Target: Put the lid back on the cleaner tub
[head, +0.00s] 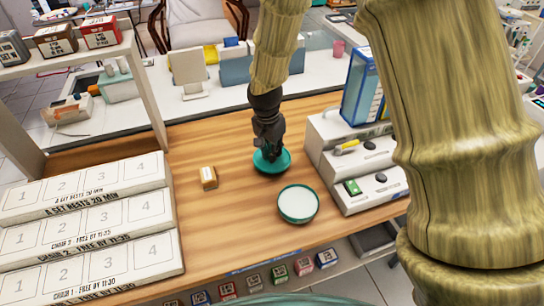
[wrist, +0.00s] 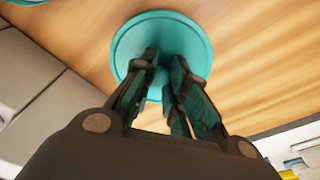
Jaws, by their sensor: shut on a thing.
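The teal round lid (head: 272,168) is on or just above the wooden table in the head view, under my gripper. It also shows in the wrist view (wrist: 127,42), with the fingers over its middle. My gripper (head: 268,152) points down and is shut on the lid, at what looks like a central knob; the fingers (wrist: 165,85) partly hide it. The cleaner tub (head: 298,204) is a teal round tub with a whitish top surface, standing uncovered on the table to the right and nearer than the lid. Whether the lid touches the table cannot be told.
A small orange-and-white box (head: 208,178) stands left of the lid. A white stepped stand (head: 342,132) is on the right. Numbered white racks (head: 85,232) fill the left. Several small coloured boxes (head: 278,275) line the front edge. Wood around the tub is clear.

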